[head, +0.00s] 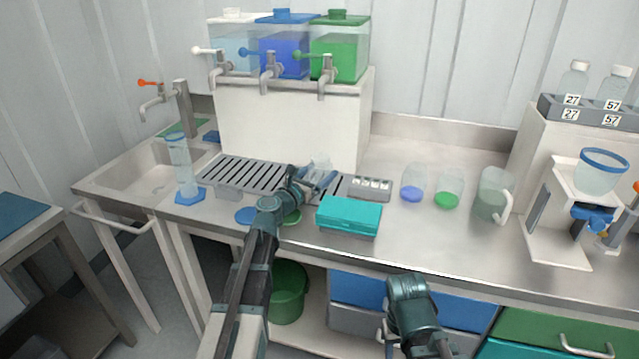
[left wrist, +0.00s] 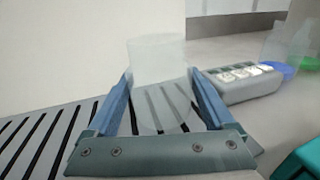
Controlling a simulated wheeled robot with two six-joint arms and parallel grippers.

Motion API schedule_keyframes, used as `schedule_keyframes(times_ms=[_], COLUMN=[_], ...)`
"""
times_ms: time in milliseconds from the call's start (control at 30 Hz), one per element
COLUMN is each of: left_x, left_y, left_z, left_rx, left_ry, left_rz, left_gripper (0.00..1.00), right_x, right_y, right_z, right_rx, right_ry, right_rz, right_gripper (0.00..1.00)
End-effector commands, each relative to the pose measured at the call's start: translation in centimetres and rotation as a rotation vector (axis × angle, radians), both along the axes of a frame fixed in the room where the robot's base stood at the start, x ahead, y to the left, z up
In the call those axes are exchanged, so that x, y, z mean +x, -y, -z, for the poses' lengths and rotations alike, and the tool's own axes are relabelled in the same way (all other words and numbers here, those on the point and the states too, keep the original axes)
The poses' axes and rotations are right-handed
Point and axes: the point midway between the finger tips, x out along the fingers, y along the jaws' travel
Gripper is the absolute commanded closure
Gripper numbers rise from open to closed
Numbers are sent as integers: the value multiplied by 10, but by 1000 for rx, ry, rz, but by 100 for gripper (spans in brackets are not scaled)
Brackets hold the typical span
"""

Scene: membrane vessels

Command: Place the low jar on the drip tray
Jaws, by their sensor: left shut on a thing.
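The low jar (left wrist: 157,58) is clear and colourless. It stands upright between the two blue fingers of my left gripper (left wrist: 160,100), which is shut on it. In the head view the left gripper (head: 318,182) and the jar (head: 320,164) are at the right part of the drip tray (head: 232,178), a steel tray with dark slots. The slots show through the jar in the left wrist view. I cannot tell whether its base touches the tray. My right arm shows at the bottom of the head view, but its gripper is not visible.
Three tanks with taps (head: 338,52) stand on a white block behind the tray. A grey button box (head: 370,188) and a teal box (head: 348,216) are close to the right. Jars with blue (head: 411,194) and green (head: 447,200) bottoms stand farther right. A tall cylinder (head: 180,165) stands left.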

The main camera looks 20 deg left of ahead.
Motion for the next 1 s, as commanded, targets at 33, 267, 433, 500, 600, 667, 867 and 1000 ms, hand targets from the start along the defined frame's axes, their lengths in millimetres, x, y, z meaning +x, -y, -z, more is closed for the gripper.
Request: schedule_keyframes(times_ms=[33, 267, 433, 500, 600, 667, 867, 1000], left_x=[0, 0, 0, 0, 0, 0, 0, -20], left_y=[0, 0, 0, 0, 0, 0, 0, -5], left_z=[11, 10, 13, 14, 13, 13, 9, 10], left_rx=[0, 0, 0, 0, 0, 0, 0, 0], left_ry=[0, 0, 0, 0, 0, 0, 0, 0], left_rz=[0, 0, 0, 0, 0, 0, 0, -2], left_gripper=[69, 69, 69, 10, 0, 0, 0, 0], right_x=[0, 0, 0, 0, 0, 0, 0, 0], right_y=[0, 0, 0, 0, 0, 0, 0, 0], right_z=[11, 10, 13, 14, 13, 13, 9, 10], right_rx=[0, 0, 0, 0, 0, 0, 0, 0], right_ry=[0, 0, 0, 0, 0, 0, 0, 0], right_rz=[0, 0, 0, 0, 0, 0, 0, 0], right_gripper=[50, 50, 50, 50, 50, 50, 50, 50])
